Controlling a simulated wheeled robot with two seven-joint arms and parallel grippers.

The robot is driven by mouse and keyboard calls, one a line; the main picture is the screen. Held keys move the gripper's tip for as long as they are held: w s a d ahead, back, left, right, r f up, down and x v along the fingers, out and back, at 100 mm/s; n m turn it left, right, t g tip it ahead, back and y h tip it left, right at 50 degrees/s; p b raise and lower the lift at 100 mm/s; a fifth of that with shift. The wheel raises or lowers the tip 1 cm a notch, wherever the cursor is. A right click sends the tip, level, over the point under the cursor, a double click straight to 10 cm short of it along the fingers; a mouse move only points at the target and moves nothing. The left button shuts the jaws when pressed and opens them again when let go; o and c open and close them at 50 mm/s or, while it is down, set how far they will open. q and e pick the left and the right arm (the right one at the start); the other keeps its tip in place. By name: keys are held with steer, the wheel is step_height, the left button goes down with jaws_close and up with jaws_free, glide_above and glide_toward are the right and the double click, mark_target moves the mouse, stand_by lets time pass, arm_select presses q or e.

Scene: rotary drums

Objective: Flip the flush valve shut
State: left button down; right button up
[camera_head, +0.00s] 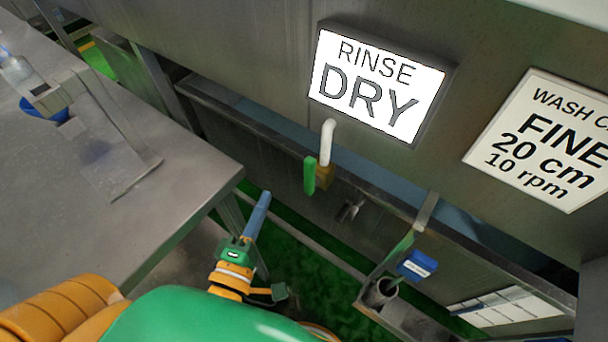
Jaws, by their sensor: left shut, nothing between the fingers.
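The flush valve has a brass body (324,174) at the lower end of a short white pipe (327,142), under the lit RINSE DRY sign in the head view. Its green lever (309,175) stands upright on the left side of the body, roughly in line with the pipe. My left gripper (264,196) has blue fingers that are shut and empty. It points up, to the left of and below the lever, with a gap between them. My right gripper is not in view.
A metal table (190,195) fills the left, holding a bottle (15,68) and a blue bowl (42,112). The lit sign (375,85) and a wash sign (545,140) are on the steel wall. A blue-labelled holder (417,266) stands lower right. Green floor lies below.

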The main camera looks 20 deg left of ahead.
mark_target(313, 174)
arm_select(q)
steer(key=w+p, duration=0.2)
steer(key=w, duration=0.8)
steer(key=d, duration=0.2)
steer(key=s+d, duration=0.1)
steer(key=shift+s+d, duration=0.2)
steer(key=shift+d, duration=0.2)
